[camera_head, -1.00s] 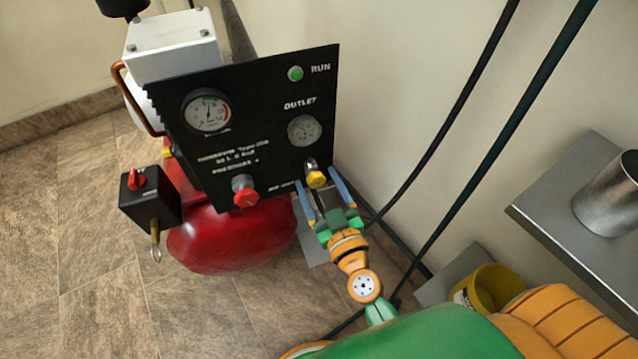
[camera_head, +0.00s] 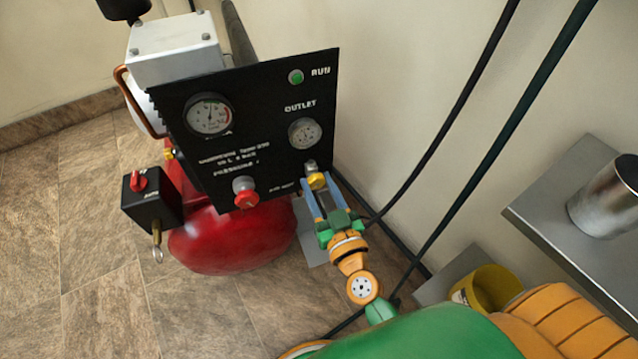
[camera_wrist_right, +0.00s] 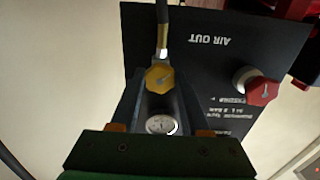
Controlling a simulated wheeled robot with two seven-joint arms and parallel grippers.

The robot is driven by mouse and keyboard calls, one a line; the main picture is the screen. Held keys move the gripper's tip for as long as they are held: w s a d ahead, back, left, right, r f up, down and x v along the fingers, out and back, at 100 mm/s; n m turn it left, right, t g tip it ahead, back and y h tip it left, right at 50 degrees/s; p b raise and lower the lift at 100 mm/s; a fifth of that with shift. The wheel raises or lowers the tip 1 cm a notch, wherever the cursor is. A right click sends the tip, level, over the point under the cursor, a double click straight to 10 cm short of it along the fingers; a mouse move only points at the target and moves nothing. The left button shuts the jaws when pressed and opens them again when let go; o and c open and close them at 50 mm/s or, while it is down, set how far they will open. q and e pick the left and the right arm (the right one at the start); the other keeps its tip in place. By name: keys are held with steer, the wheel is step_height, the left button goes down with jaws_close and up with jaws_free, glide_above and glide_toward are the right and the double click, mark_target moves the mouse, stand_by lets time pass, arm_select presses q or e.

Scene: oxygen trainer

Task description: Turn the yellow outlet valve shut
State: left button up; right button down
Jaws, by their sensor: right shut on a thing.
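The yellow outlet valve (camera_head: 316,181) sits at the lower right of the black panel, below the outlet gauge (camera_head: 305,132). My right gripper (camera_head: 315,184) is shut on it, with one blue finger on each side of the knob. In the right wrist view the yellow valve knob (camera_wrist_right: 159,77) lies between the fingertips (camera_wrist_right: 160,84), with a hose fitting behind it. My left gripper is not in view.
A red knob (camera_head: 245,194) is on the same panel to the left. A red tank (camera_head: 232,238) is below. A grey shelf (camera_head: 560,205) with a metal cylinder (camera_head: 607,200) and a yellow bucket (camera_head: 490,287) are at the right. Dark hoses hang along the wall.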

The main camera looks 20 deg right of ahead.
steer(key=shift+r+m, duration=0.1)
steer(key=shift+m, duration=0.3)
steer(key=m+p, duration=0.1)
steer(key=m, duration=0.2)
steer(key=shift+m, duration=0.3)
steer(key=m+p, duration=0.1)
steer(key=m, duration=0.2)
steer(key=shift+m, duration=0.4)
steer(key=m, duration=1)
steer(key=shift+m, duration=0.4)
steer(key=m, duration=0.4)
steer(key=shift+f+b, duration=0.2)
steer(key=shift+b, duration=0.15)
steer(key=shift+m, duration=1.5)
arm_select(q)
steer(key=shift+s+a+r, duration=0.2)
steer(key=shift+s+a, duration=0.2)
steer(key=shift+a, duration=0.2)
arm_select(e)
steer(key=shift+m, duration=0.3)
arm_select(q)
steer(key=shift+b, duration=0.3)
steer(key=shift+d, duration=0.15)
